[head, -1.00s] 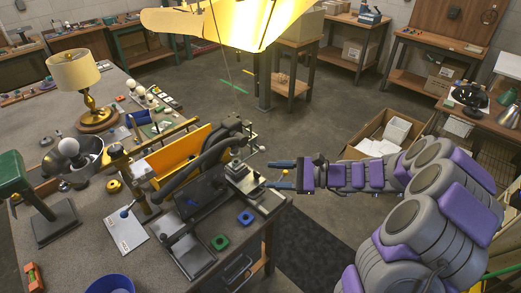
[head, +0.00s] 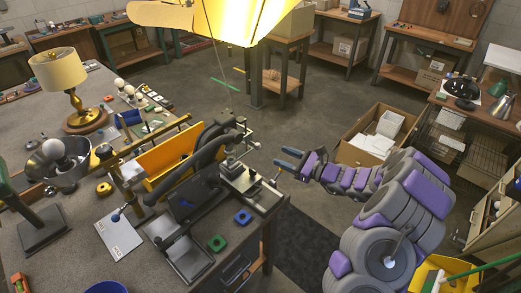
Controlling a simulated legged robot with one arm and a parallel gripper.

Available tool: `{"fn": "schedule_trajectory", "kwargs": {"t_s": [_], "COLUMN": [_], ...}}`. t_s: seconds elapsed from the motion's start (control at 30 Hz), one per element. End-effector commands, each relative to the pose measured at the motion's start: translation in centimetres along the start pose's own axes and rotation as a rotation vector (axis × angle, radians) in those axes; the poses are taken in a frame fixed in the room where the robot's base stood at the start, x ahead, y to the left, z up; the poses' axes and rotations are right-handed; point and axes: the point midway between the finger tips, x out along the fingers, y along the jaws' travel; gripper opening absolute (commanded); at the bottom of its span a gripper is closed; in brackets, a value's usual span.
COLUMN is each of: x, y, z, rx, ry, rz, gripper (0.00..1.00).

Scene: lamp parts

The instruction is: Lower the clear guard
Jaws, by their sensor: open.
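A bench machine (head: 232,172) with a thick curved grey hose and a yellow-orange panel (head: 168,158) stands at the right edge of the workbench. A dark, possibly see-through panel (head: 188,200) lies at the machine's front; I cannot tell whether it is the clear guard, and no other clear sheet stands out. My gripper (head: 287,159) is open and empty, its blue fingertips pointing left, to the right of the machine and apart from it. A thin lever (head: 276,178) projects from the machine's right end near my gripper.
An open cardboard box (head: 372,135) stands on the floor behind my arm. A lit lampshade (head: 225,18) hangs overhead.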

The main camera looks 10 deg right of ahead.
Motion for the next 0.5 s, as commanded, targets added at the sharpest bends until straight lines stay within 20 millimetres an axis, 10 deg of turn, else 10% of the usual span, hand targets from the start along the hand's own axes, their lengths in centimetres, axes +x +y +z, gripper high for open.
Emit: {"fn": "schedule_trajectory", "kwargs": {"t_s": [0.5], "x": [8.8], "y": [0.0], "z": [0.0], "rx": [-0.003], "ry": [-0.002], "rz": [0.001], "gripper": [0.52]}}
